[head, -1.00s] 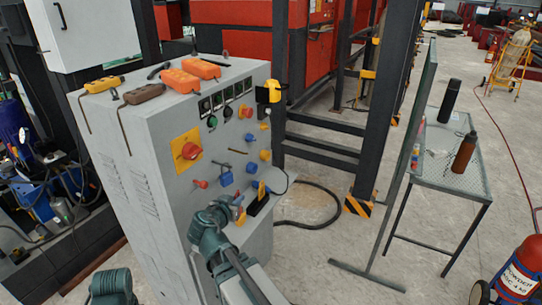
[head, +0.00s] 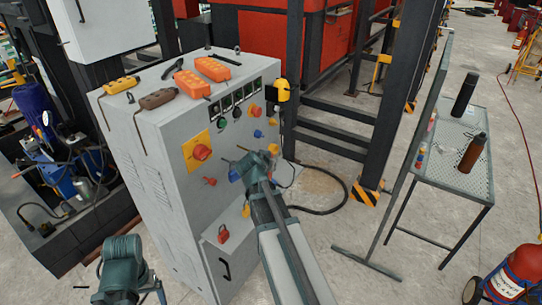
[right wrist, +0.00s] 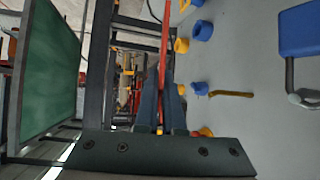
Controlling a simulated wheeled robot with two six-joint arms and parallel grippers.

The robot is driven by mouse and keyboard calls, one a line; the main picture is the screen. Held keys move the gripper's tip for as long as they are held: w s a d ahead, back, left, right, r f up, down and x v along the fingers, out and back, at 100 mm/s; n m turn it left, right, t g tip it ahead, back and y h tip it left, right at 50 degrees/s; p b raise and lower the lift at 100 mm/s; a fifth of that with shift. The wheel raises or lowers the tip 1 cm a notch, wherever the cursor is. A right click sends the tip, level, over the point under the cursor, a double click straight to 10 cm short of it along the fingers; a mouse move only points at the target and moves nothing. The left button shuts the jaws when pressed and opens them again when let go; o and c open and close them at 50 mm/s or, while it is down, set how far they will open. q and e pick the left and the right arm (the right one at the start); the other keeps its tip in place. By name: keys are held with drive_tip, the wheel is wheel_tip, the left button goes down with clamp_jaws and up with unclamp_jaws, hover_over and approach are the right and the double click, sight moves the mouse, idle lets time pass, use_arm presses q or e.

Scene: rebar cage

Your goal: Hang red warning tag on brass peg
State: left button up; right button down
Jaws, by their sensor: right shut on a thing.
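The red warning tag (right wrist: 165,50) shows in the right wrist view as a thin red strip, edge-on, between the two dark fingers of my right gripper (right wrist: 164,95). The gripper is shut on it. The brass peg (right wrist: 231,94) sticks out of the grey panel to the right of the fingers, apart from the tag. In the head view my right wrist is in front of the panel and hides the tag and fingertips. The peg (head: 243,148) shows just above and left of that wrist. My left arm is at the lower left; its fingers are out of view.
The grey cabinet (head: 160,190) carries knobs and orange pendants. A blue padlock (right wrist: 305,30) is right of the peg in the wrist view. A red padlock-like thing (head: 223,234) sits on the low ledge. A mesh table (head: 455,165) stands at the right.

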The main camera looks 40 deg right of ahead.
drive_tip(key=shift+w+a+f, duration=0.1)
drive_tip(key=shift+w, duration=0.05)
drive_tip(key=shift+w+a+f+b, duration=0.1)
drive_tip(key=shift+w+a, duration=0.4)
drive_tip(key=shift+w, duration=0.8)
drive_tip(key=shift+w+a+f+b, duration=0.15)
drive_tip(key=shift+w+a, duration=0.4)
drive_tip(key=shift+w, duration=0.75)
drive_tip(key=shift+w+a+b, duration=0.1)
drive_tip(key=shift+w+a, duration=0.4)
drive_tip(key=shift+w, duration=0.8)
drive_tip(key=shift+w+a+f, duration=0.15)
drive_tip(key=shift+w+a, duration=0.15)
drive_tip(key=shift+w, duration=0.3)
drive_tip(key=shift+w, duration=0.1)
drive_tip(key=c, duration=0.9)
unclamp_jaws()
drive_tip(key=shift+c, duration=0.2)
drive_tip(key=shift+d, duration=0.1)
drive_tip(key=shift+s, duration=0.2)
